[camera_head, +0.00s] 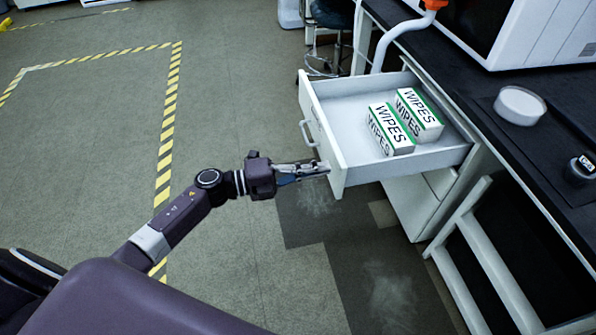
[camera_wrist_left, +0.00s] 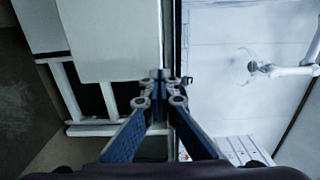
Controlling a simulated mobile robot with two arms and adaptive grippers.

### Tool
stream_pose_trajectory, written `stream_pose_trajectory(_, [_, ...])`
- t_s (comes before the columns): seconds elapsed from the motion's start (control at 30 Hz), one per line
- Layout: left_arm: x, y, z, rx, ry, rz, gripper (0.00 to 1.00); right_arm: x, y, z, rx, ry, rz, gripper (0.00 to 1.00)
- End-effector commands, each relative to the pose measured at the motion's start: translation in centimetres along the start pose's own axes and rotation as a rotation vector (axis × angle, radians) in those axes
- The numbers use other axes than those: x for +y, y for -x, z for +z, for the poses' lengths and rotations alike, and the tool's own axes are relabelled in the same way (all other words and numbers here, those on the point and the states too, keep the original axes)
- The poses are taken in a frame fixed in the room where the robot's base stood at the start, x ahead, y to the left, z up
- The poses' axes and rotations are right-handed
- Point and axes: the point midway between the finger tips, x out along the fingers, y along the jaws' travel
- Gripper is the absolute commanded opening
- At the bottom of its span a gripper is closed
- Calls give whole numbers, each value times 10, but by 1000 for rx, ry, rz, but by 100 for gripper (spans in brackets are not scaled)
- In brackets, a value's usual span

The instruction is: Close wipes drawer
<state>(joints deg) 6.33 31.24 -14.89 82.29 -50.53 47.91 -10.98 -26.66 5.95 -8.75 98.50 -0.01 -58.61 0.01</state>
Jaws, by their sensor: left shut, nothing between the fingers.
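The white wipes drawer (camera_head: 442,153) stands pulled out from under the black bench in the head view. Its front panel (camera_head: 325,146) faces left and carries a light bar handle (camera_head: 309,133). Two white-and-green wipes boxes (camera_head: 404,121) lie inside. My left gripper (camera_head: 322,170) is shut and empty, its tips at the lower near part of the front panel; contact cannot be told. In the left wrist view its closed fingers (camera_wrist_left: 160,80) point at the edge between pale panels. My right gripper is not in view.
The black bench top (camera_head: 480,92) holds a white machine (camera_head: 530,35) and a round white dish (camera_head: 520,105). White bench legs (camera_head: 462,205) stand below, right of the drawer. A stool (camera_head: 335,40) is behind the drawer. Floor to the left is clear, with yellow-black tape (camera_head: 168,120).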

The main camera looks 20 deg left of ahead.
Motion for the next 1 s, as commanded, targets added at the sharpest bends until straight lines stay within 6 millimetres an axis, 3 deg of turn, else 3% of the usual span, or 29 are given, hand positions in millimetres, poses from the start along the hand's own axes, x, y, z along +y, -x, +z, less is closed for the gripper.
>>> stream_pose_trajectory(0.2, [0,-20,0,-1,2,0,0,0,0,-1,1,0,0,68])
stream_pose_trajectory(0.77, [0,-27,0,0,1,0,0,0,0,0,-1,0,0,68])
stream_pose_trajectory(1.0, [0,-54,0,1,0,-2,0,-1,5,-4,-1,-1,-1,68])
